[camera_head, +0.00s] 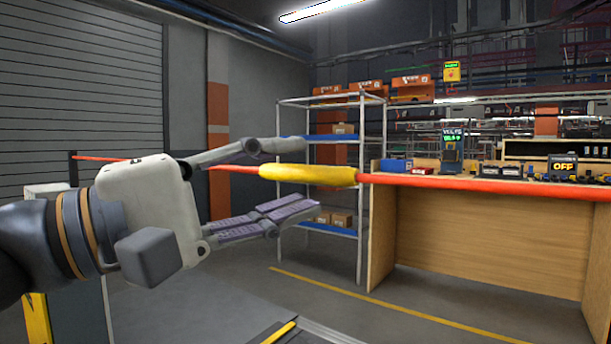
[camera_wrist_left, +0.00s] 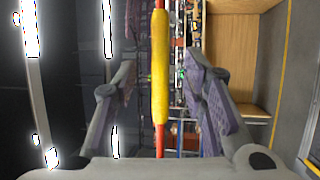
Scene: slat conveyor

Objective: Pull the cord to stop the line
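A red cord (camera_head: 480,184) runs across the head view from left to right, with a thick yellow grip (camera_head: 308,175) around its middle. My left gripper (camera_head: 290,177) is open, with one finger above the cord and the other below it near the yellow grip's left part. In the left wrist view the yellow grip (camera_wrist_left: 160,68) runs upright between the two spread fingers of the gripper (camera_wrist_left: 160,75), with gaps on both sides. It appears untouched by the fingers. My right gripper is not in view.
A wooden workbench (camera_head: 480,240) with devices on top stands behind the cord at the right. A metal shelf rack (camera_head: 362,220) with orange bins stands behind the grip. A shutter wall (camera_head: 80,70) is at the left. Open floor (camera_head: 345,275) with a yellow line lies below.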

